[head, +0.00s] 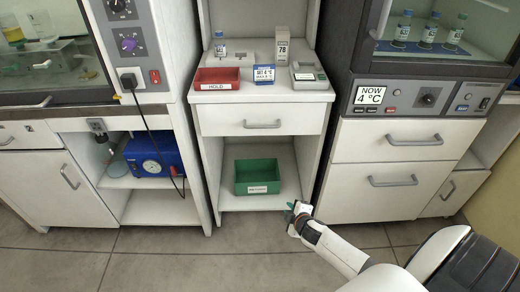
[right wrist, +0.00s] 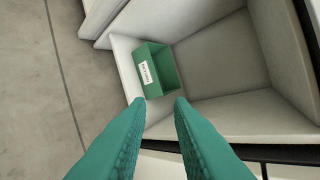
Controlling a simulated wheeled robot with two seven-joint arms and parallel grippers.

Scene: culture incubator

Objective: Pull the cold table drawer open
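The middle table has a white drawer (head: 262,119) under its top, shut, with a grey bar handle. The cold unit marked "NOW 4 °C" (head: 374,95) stands to its right. Below the sign are an upper drawer (head: 350,140) and a lower one (head: 345,185), both shut with grey handles. I cannot tell which unit is the cold table. My right gripper (head: 294,207) is low, by the front right of the middle table's open shelf, apart from every handle. In the right wrist view its green fingers (right wrist: 160,106) are apart with nothing between. My left gripper is not in view.
A green bin (head: 257,188) sits on the open shelf; it also shows in the right wrist view (right wrist: 176,72). A red "HOLD" tray (head: 216,85), a vial and a small device (head: 308,76) stand on the middle table. The floor in front is clear.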

